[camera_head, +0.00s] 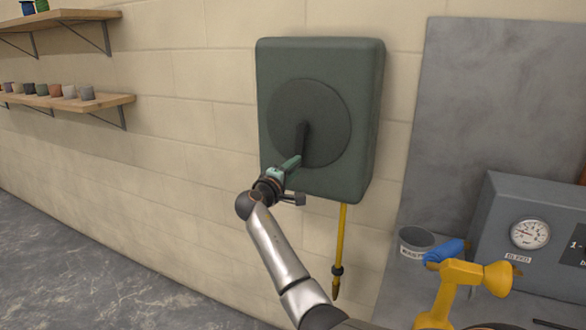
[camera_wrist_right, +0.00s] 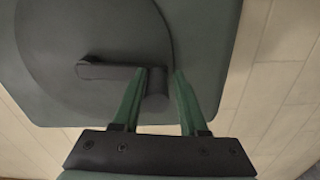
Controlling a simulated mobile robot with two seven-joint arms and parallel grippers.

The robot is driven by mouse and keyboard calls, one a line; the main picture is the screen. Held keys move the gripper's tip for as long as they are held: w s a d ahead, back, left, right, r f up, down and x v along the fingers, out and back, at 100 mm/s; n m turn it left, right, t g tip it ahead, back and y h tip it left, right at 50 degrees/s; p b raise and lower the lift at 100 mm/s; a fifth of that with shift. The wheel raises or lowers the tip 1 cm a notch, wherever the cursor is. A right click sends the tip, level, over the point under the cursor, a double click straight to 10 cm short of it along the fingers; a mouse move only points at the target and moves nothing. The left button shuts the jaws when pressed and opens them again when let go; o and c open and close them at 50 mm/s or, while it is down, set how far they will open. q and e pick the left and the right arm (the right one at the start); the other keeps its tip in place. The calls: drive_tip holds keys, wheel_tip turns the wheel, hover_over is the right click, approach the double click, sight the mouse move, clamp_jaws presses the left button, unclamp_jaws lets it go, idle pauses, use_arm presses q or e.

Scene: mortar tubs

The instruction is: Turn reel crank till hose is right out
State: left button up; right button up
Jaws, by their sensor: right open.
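The hose reel (camera_head: 365,110) is a dark green box on the block wall, with a round dark disc on its front. Its dark crank (camera_head: 303,136) points down from the disc's middle. A yellow hose (camera_head: 341,235) hangs out below the reel, with a dark stop and nozzle at its lower end. My right gripper (camera_head: 293,163) is at the crank's lower end. In the right wrist view my right gripper (camera_wrist_right: 159,75) is open, its green fingers on either side of the crank handle (camera_wrist_right: 156,88). Whether they touch it is unclear. My left gripper is out of view.
Two wooden shelves (camera_head: 70,103) with small pots are at the left. At the right are a grey panel (camera_head: 480,90), a gauge box (camera_head: 500,195), a grey tub (camera_head: 415,240) and a yellow tool with a blue part (camera_head: 450,285).

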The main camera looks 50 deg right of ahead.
drive_tip(key=shift+o, duration=1.3)
drive_tip(key=shift+r, duration=0.1)
drive_tip(key=b+v, duration=0.1)
drive_tip(key=v, duration=1.1)
drive_tip(key=shift+a+b, duration=0.3)
drive_tip(key=shift+b, duration=0.1)
